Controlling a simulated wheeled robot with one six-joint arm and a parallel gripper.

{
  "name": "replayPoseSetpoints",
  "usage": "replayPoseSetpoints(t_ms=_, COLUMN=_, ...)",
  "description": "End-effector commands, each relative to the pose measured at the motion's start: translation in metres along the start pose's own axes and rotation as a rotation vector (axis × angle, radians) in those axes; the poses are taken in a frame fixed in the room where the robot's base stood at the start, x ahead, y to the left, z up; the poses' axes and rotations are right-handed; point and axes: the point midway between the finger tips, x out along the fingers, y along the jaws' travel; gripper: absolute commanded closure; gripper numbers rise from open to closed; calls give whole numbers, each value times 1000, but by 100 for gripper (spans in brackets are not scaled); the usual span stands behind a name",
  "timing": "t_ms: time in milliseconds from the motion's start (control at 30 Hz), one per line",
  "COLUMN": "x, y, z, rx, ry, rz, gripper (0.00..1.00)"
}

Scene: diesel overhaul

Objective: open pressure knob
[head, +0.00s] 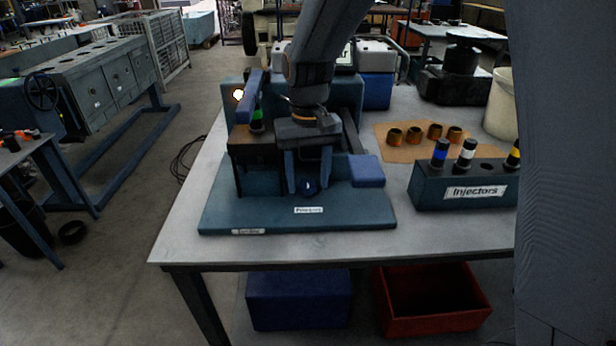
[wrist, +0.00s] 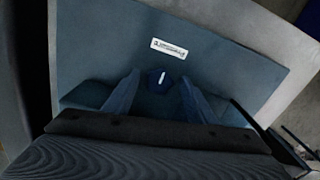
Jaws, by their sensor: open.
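The pressure knob is a small dark blue round knob (head: 309,186) with a white pointer line, low on the front of the teal test stand (head: 228,212). In the wrist view the knob (wrist: 160,80) shows between the two fingertips, its white mark running nearly straight up and down. My gripper (head: 309,183) points down with its jaws open, one finger on each side of the knob. I cannot tell whether the fingers touch it. In the wrist view my gripper's fingers (wrist: 158,92) frame the knob. A white label (head: 309,210) lies on the base in front of the knob.
A blue block (head: 366,170) sits right of my gripper. An injector with a green band (head: 256,121) stands on the left of the stand. A teal injector rack (head: 430,190) and several brass rings (head: 414,135) are to the right. The table's front strip is clear.

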Motion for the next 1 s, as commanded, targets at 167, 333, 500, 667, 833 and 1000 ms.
replayPoseSetpoints(t_ms=167, x=0, y=0, z=0, rx=0, ry=0, rz=0, gripper=56)
replayPoseSetpoints(t_ms=333, x=0, y=0, z=0, rx=0, ry=0, rz=0, gripper=84)
replayPoseSetpoints(t_ms=500, x=0, y=0, z=0, rx=-1, ry=0, rz=0, gripper=90)
replayPoseSetpoints(t_ms=667, x=-1, y=0, z=0, rx=-19, ry=0, rz=0, gripper=90)
replayPoseSetpoints(t_ms=833, x=-2, y=0, z=0, rx=-82, ry=-1, rz=0, gripper=90)
replayPoseSetpoints(t_ms=1000, x=-2, y=1, z=0, rx=-200, ry=-1, rz=0, gripper=90)
